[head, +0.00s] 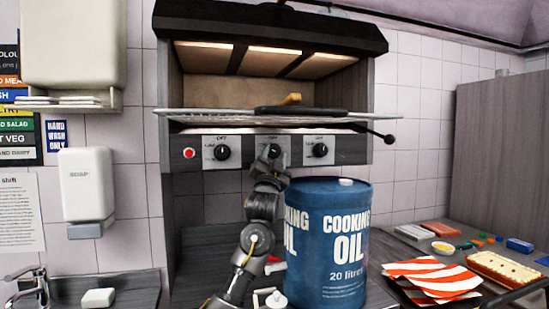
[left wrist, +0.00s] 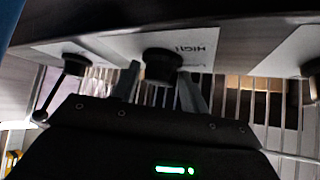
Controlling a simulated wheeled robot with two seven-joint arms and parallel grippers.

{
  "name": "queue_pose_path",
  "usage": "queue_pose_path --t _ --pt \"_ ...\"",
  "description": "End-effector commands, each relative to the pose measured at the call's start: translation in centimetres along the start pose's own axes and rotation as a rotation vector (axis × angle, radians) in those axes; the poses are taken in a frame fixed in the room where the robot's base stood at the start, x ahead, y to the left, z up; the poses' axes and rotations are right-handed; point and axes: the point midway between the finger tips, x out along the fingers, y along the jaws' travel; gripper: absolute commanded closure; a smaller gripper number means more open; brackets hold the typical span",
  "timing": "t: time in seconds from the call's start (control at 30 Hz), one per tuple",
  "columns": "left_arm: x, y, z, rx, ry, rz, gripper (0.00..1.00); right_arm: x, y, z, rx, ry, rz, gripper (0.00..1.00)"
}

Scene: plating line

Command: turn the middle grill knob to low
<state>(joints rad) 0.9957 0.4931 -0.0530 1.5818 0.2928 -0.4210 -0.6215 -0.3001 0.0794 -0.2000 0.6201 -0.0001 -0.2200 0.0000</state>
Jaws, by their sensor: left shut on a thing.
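The grill's front panel carries three black knobs on white dial plates. The middle grill knob (head: 274,149) is partly hidden by my left gripper (head: 271,160), which reaches up to it from below. In the left wrist view the middle knob (left wrist: 162,62) sits between the two fingers of the left gripper (left wrist: 160,80). The fingers are closed on the knob's sides. The word HIGH shows upside down on the plate beside it. I cannot tell which way the knob points. My right gripper is not in view.
The left knob (head: 222,152) and right knob (head: 320,150) flank the middle one. A blue cooking oil drum (head: 328,250) stands close to the right of my left arm.

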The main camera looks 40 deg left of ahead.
Motion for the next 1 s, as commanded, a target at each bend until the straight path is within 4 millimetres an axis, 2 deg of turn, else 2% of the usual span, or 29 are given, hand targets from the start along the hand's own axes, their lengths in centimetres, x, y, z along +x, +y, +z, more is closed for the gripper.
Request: queue_pose_path --t 0.1,0.13,0.2,0.47,0.57,0.87,1.0 --pt "0.0 0.1 0.0 0.0 0.0 0.002 0.79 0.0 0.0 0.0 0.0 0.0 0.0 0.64" --pt "0.0 0.1 0.0 0.0 0.0 0.002 0.52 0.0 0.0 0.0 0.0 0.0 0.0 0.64" --pt "0.0 0.1 0.0 0.0 0.0 0.002 0.46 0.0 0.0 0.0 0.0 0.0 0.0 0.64" --pt "-0.1 0.0 0.0 0.001 0.0 0.001 0.46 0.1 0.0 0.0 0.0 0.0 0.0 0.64" --pt "-0.9 0.1 0.1 0.001 0.001 0.0 0.46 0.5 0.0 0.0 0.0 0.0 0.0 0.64" --pt "-6.6 0.2 0.2 0.0 0.002 0.001 0.46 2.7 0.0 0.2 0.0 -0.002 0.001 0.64" --pt "-8.9 0.1 0.2 0.0 0.001 0.002 0.46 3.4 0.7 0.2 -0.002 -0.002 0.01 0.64"
